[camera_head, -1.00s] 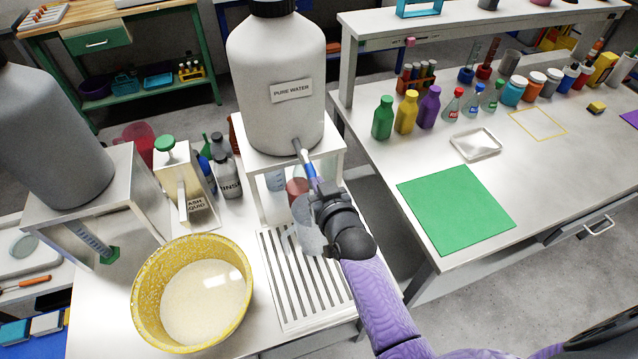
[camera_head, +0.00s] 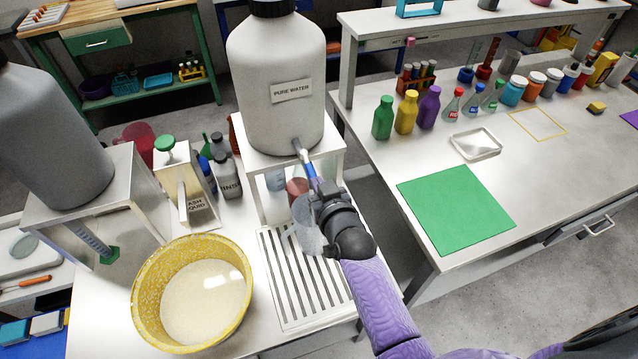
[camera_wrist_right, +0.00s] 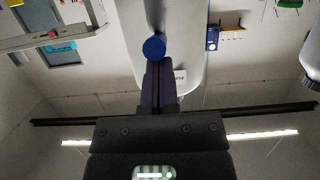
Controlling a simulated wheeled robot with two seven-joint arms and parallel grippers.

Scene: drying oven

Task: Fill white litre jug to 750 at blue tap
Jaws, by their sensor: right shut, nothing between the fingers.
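The white pure water container (camera_head: 277,88) stands on a small white stand. Its blue tap (camera_head: 310,171) juts out low at the front. The right wrist view shows a round blue tap end (camera_wrist_right: 154,47) at my fingertips. My right gripper (camera_head: 317,188) is shut and empty, right at the tap; I cannot tell whether it touches. The fingers also show in the right wrist view (camera_wrist_right: 158,68). A pale translucent vessel, apparently the white litre jug (camera_head: 306,238), stands below the tap on the slatted drip tray (camera_head: 292,296), partly hidden by my gripper. Its level and marks are unreadable. My left gripper is not in view.
A yellow speckled basin (camera_head: 140,300) stands left of the tray. A reddish vessel (camera_head: 297,188) is behind the jug. The right bench holds a green mat (camera_head: 456,210) and coloured bottles.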

